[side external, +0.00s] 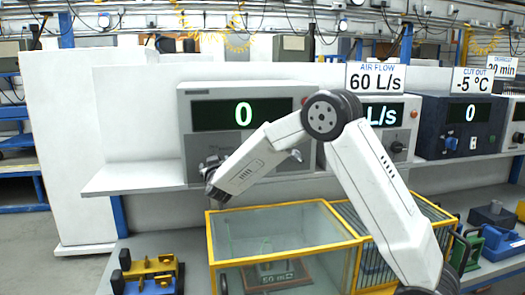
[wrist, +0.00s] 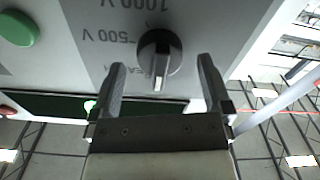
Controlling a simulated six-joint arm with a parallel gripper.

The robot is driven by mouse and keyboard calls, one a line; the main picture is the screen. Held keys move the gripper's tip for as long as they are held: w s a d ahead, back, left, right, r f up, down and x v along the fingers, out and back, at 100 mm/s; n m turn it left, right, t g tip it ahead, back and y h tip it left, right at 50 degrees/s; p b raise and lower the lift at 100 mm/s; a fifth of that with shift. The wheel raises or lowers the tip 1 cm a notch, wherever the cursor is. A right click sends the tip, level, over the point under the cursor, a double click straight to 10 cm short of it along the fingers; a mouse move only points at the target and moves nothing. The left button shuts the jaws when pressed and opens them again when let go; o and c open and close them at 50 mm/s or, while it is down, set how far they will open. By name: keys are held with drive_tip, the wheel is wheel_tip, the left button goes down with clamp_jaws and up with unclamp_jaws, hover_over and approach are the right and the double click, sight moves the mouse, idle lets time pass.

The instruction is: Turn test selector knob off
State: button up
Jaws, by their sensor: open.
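The selector knob (wrist: 160,53) is round and black with a pale pointer bar, on a light grey panel in the wrist view. The bar stands roughly vertical in the picture. My gripper (wrist: 161,68) is open, with one finger on each side of the knob and gaps visible between. In the side external view my gripper (side external: 211,172) is at the lower left of the instrument (side external: 308,97) with the green 0 display; it hides the knob there.
A green button (wrist: 18,28) is at the left of the wrist view. To the right on the shelf stand the AIR FLOW unit (side external: 399,140) and a dark blue unit (side external: 430,145). A yellow-framed glass enclosure (side external: 330,208) is below my arm.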

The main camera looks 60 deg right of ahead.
drive_tip(key=v, duration=0.7)
idle(0.3)
drive_tip(key=s+a+f+n+g+y, duration=0.1)
drive_tip(key=s+a+f+n+y, duration=0.1)
drive_tip(key=s+a+f+y, duration=0.2)
drive_tip(key=s+a+f+n+g+y, duration=0.2)
drive_tip(key=s+a+f+y, duration=0.2)
drive_tip(key=a, duration=0.1)
drive_tip(key=s+a+f+n+g+y, duration=0.2)
drive_tip(key=s+a+f+n+y, duration=0.1)
drive_tip(key=s+a+f+y, duration=0.1)
drive_tip(key=shift+s+a+f+y, duration=0.25)
drive_tip(key=shift+a+f+y, duration=0.1)
drive_tip(key=shift+f+y, duration=0.05)
drive_tip(key=s+f+g, duration=0.2)
drive_tip(key=s, duration=0.4)
drive_tip(key=s+f+g, duration=0.2)
drive_tip(key=s+g, duration=0.1)
drive_tip(key=s, duration=0.3)
drive_tip(key=shift+s+d+f+m, duration=0.25)
drive_tip(key=shift+s+m, duration=0.05)
drive_tip(key=shift+m, duration=0.1)
